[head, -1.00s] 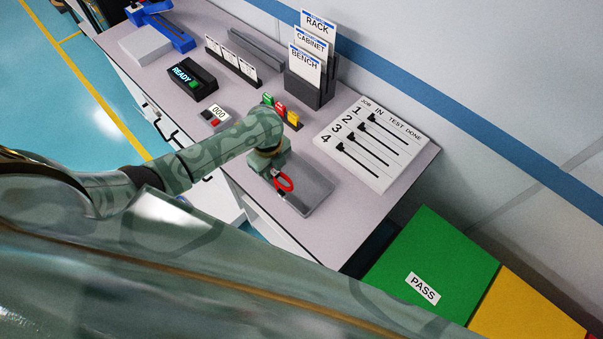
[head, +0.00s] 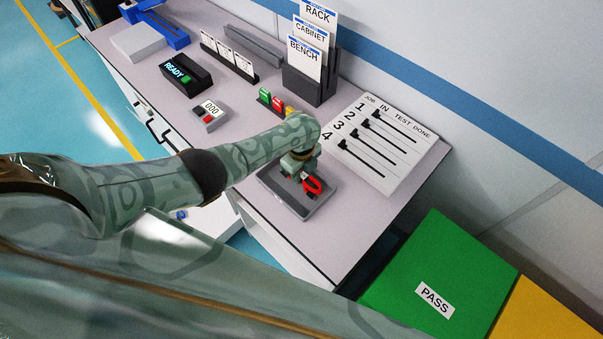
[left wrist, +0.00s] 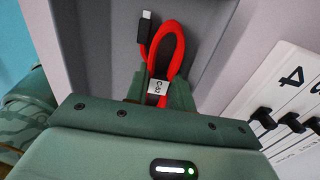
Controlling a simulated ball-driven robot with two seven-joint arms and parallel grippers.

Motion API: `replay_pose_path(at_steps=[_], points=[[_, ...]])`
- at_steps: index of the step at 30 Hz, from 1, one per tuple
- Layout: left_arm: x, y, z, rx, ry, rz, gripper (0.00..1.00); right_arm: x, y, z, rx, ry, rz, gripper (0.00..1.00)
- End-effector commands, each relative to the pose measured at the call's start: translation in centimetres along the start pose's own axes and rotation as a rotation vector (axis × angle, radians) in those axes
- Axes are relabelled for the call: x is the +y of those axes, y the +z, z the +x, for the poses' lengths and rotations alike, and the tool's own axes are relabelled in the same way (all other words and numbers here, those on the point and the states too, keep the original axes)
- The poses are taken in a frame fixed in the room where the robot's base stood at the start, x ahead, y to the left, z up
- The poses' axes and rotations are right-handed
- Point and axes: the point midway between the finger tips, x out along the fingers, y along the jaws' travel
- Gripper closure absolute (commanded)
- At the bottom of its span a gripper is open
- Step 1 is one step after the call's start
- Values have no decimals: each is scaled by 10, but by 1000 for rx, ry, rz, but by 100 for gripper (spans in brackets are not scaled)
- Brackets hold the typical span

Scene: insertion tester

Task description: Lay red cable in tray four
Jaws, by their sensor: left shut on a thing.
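The red cable (head: 313,187) is a looped lead with a dark plug and a light metal tip. It also shows in the left wrist view (left wrist: 179,50), with a small white tag near the jaws. My left gripper (head: 302,178) is shut on the cable and is over the shallow grey tray (head: 302,212). In the left wrist view the gripper (left wrist: 158,92) pinches the loop's lower end, and the tray (left wrist: 105,40) lies behind it. I cannot tell whether the cable touches the tray floor. No number shows on the tray. My right gripper is not in view.
A white job board (head: 400,165) with numbered rows and black sliders lies just right of the tray. Green, red and yellow tabs (head: 272,101) stand behind my wrist. A counter box (head: 209,115) and a card holder (head: 310,86) stand further back. The bench's front edge is close.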

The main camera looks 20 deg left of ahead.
Motion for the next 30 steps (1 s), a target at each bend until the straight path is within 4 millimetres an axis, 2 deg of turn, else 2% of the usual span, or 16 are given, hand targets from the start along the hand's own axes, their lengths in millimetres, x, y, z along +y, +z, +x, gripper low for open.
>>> replay_pose_path(at_steps=[9,10,20,23,30], points=[[0,0,4,0,-1,0,100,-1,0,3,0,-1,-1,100],[0,0,3,0,-1,0,68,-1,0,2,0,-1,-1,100],[1,0,-2,0,1,0,67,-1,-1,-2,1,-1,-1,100],[0,0,-17,0,-2,1,67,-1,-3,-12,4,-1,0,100],[0,0,-77,0,-4,1,67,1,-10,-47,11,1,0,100]])
